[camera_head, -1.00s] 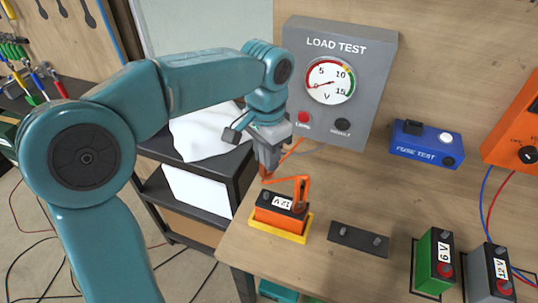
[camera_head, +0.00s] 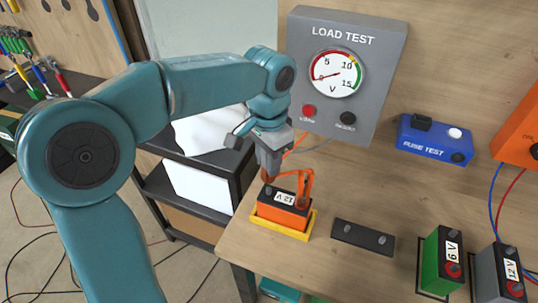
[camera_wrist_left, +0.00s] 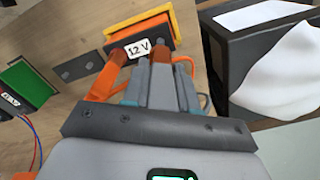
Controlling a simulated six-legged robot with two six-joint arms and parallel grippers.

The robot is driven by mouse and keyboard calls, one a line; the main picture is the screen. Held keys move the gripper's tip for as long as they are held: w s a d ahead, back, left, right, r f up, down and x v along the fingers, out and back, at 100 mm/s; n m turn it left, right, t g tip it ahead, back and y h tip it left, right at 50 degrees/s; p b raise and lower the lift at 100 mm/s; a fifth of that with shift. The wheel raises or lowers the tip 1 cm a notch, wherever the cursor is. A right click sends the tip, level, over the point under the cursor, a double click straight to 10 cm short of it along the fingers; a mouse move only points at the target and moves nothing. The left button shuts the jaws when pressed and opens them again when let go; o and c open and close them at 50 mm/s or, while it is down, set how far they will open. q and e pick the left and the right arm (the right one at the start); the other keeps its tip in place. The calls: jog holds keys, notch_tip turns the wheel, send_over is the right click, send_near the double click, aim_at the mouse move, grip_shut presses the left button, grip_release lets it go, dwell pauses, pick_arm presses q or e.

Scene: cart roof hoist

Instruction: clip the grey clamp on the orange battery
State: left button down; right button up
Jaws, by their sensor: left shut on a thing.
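The orange battery (camera_head: 276,213), labelled 12 V, sits in a yellow tray (camera_head: 297,234) near the table's left edge. An orange clamp (camera_head: 305,187) is on its right terminal. My left gripper (camera_head: 269,163) is shut on the grey clamp (camera_wrist_left: 161,84), mostly hidden between the fingers. The clamp's copper-coloured jaws point down at the battery's left terminal. In the left wrist view these jaws (camera_wrist_left: 185,58) are at the battery's end, beside the orange clamp (camera_wrist_left: 106,76). I cannot tell whether they touch the terminal. My right gripper is not in view.
The grey LOAD TEST box (camera_head: 379,75) stands behind, its cables running to the clamps. A dark bar (camera_head: 362,237), a green battery (camera_head: 441,262) and a grey battery (camera_head: 497,274) are to the right. A black shelf (camera_head: 232,163) with white cloth is at left.

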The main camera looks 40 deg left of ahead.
pick_arm(q)
jog(key=shift+f+b, duration=0.65)
jog(key=shift+f, duration=0.6)
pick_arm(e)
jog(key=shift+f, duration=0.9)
pick_arm(q)
jog(key=shift+p, duration=0.4)
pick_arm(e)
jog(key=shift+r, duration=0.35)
pick_arm(q)
jog(key=shift+f+b, duration=1.2)
jog(key=shift+f, duration=0.45)
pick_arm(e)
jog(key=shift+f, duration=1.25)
pick_arm(q)
jog(key=c, duration=0.8)
grip_release()
jog(key=shift+r, duration=0.1)
notch_tip(320, 180, up, 16)
jog(key=shift+r+p, duration=0.15)
jog(key=shift+p, duration=1.1)
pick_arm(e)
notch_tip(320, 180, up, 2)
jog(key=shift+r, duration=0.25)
pick_arm(q)
jog(key=shift+s, duration=0.1)
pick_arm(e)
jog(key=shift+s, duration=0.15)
